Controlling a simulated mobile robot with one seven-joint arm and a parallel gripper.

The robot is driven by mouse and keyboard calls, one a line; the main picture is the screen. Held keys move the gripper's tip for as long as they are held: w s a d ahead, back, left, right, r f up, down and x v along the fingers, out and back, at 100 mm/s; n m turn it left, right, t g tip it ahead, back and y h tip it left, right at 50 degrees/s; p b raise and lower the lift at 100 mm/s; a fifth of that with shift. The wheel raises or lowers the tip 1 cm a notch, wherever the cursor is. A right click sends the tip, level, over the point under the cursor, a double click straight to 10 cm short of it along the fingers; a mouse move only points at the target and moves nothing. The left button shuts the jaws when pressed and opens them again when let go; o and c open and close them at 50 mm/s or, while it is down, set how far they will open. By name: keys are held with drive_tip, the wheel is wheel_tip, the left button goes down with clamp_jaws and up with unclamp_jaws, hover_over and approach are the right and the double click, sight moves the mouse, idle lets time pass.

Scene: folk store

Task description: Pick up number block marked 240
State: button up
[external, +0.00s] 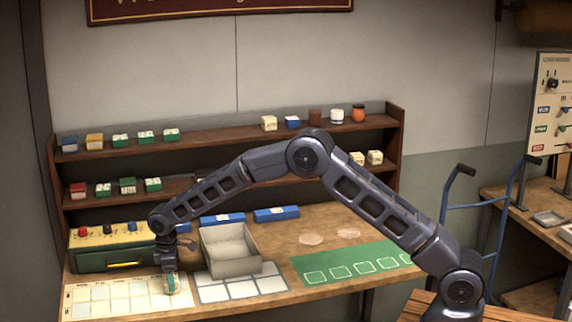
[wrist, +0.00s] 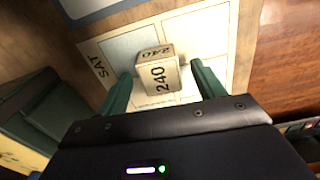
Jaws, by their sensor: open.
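The number block marked 240 (wrist: 160,76) is a cream block with dark digits on two faces. In the wrist view it sits on a pale gridded sheet (wrist: 205,25) next to the printed word SAT. My gripper (wrist: 163,85) is open, with one green finger on each side of the block and a visible gap to the right finger. The left finger is very close to the block; I cannot tell if it touches. In the external view my gripper (external: 171,284) points down over the right end of the gridded sheet (external: 110,300) and mostly hides the block.
An open grey box (external: 232,268) stands just right of my gripper. A green case with coloured knobs (external: 112,256) is behind left. Shelves (external: 220,135) with small blocks and jars run along the back. A green mat (external: 350,264) lies to the right.

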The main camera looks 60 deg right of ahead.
wheel_tip(320, 180, down, 2)
drive_tip(key=shift+f, duration=0.1)
drive_tip(key=c, duration=1.1)
drive_tip(key=shift+o, duration=0.2)
